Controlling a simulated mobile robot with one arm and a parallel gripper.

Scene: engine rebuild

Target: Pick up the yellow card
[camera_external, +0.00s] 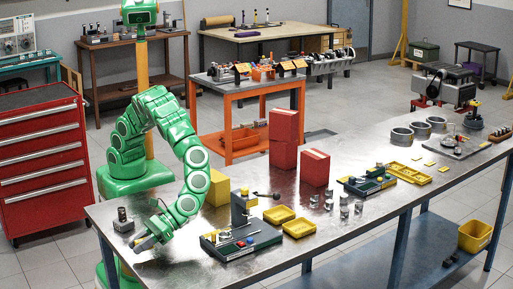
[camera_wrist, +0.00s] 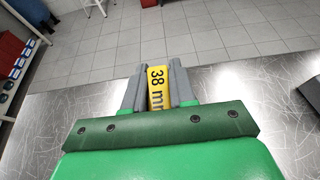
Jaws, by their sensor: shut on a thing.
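The yellow card (camera_wrist: 158,90), with the black print "38 mm", is between the two grey fingers of my gripper (camera_wrist: 156,76) in the wrist view. The fingers press on its left and right sides, and its near end is hidden by the green gripper body. In the external view my gripper (camera_external: 142,243) is low at the left front end of the metal workbench. The card is too small there to make out clearly, and I cannot tell whether it touches the bench.
A small dark device (camera_external: 123,222) stands close behind my gripper. To the right are a green tool tray (camera_external: 240,247), yellow trays (camera_external: 299,228) and a yellow block (camera_external: 217,192). Red boxes (camera_external: 315,168) stand farther back. The workbench's (camera_external: 180,262) front edge is close.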

